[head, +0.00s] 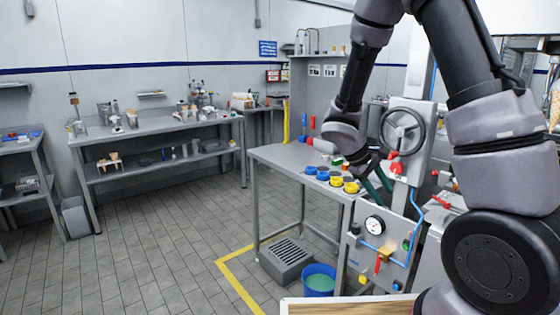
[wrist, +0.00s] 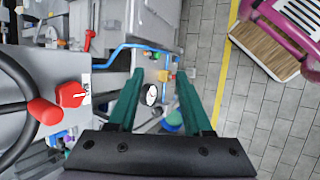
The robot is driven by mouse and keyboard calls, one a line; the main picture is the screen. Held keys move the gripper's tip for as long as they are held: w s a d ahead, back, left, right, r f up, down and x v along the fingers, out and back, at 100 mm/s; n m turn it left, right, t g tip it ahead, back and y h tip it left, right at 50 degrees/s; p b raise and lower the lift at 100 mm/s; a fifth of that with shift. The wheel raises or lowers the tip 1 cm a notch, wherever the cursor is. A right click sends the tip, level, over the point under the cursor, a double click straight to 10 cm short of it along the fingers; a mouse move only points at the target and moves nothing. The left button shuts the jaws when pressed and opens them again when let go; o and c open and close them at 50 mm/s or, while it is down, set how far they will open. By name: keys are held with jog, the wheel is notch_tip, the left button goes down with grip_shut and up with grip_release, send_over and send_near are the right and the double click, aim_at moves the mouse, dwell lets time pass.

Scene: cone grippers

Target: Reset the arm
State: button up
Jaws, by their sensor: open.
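My arm reaches in from the right of the head view, bends high up and comes down over the right end of the grey workbench (head: 290,162). My gripper (head: 379,188) is at its lower end, partly hidden by the arm links. In the wrist view my gripper (wrist: 160,75) has two dark green fingers spread apart with nothing held between them. Beyond the gap are a round gauge (wrist: 151,94) and a panel with blue piping. In the head view the gauge (head: 375,224) is on the panel below the gripper.
A handwheel (head: 403,130) and red knob (head: 396,168) stand close beside the gripper. Blue and yellow cups (head: 336,181) sit on the bench. A blue bucket (head: 319,281) and grey step (head: 287,258) are on the floor. Open tiled floor (head: 170,245) lies left.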

jog(key=s+a+r+m+t+y, duration=0.2)
jog(key=s+r, duration=0.5)
jog(key=r, duration=0.6)
jog(key=s+a+r+m+t+y, duration=0.1)
jog(key=s+r+m+t+y, duration=0.4)
jog(key=r, duration=0.8)
jog(key=s+m+y, duration=0.2)
jog(key=s+m, duration=0.1)
jog(key=shift+a+r+m, duration=0.25)
jog(key=shift+a+m, duration=0.1)
jog(key=shift+m, duration=0.05)
jog(key=shift+s+d, duration=0.1)
jog(key=shift+d, duration=0.05)
